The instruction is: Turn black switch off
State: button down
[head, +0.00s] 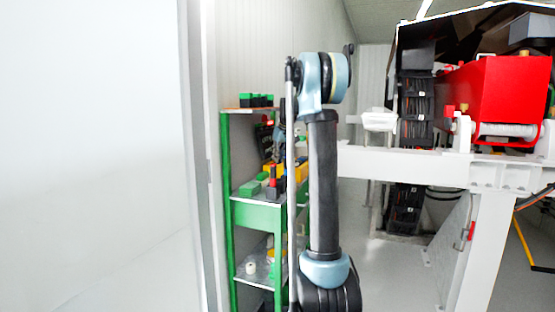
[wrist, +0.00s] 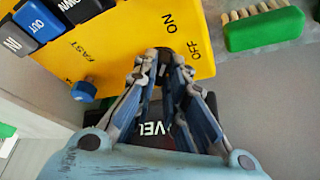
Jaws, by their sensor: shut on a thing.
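The yellow control box (wrist: 125,40) shows in the wrist view with the words ON and OFF at its right edge. The black switch (wrist: 164,70) sits by these words, mostly hidden between my fingertips. My gripper (wrist: 165,60) is shut on the black switch. I cannot tell which word the switch points to. In the head view part of the yellow box (head: 302,172) shows on the green shelf unit (head: 262,216), behind my arm.
A blue knob (wrist: 84,90) and several labelled rocker switches (wrist: 42,20) are on the box's left. A green brush (wrist: 264,28) lies to the right. In the head view a white beam frame (head: 405,163) and a red machine (head: 498,90) stand at right.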

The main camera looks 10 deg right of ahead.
jog(key=shift+w+f, duration=0.1)
jog(key=c, duration=1.6)
grip_release()
jog(key=shift+w, duration=0.1)
jog(key=shift+c, duration=0.2)
jog(key=v, duration=0.7)
